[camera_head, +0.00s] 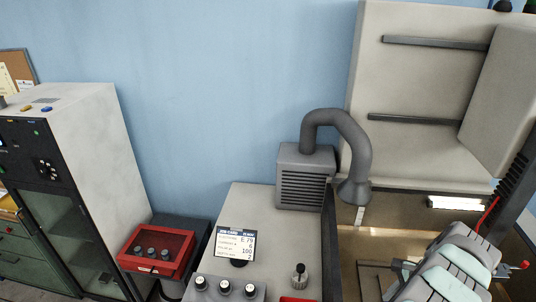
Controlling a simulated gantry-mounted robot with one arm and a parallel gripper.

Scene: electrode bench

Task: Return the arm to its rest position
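Pale grey segments with teal bands show at the lower right; they look like part of my own arm, inside the open front of a large beige cabinet (420,80). I cannot make out my gripper or its fingertips in this view. Whether it holds anything is not shown.
A grey bench (262,200) carries a display card (236,245), a vent box with a bent duct (306,178), a small knobbed item (299,276) and a block of dark-capped pieces (224,289). A red tray (158,252) and a tall cabinet (75,140) stand left.

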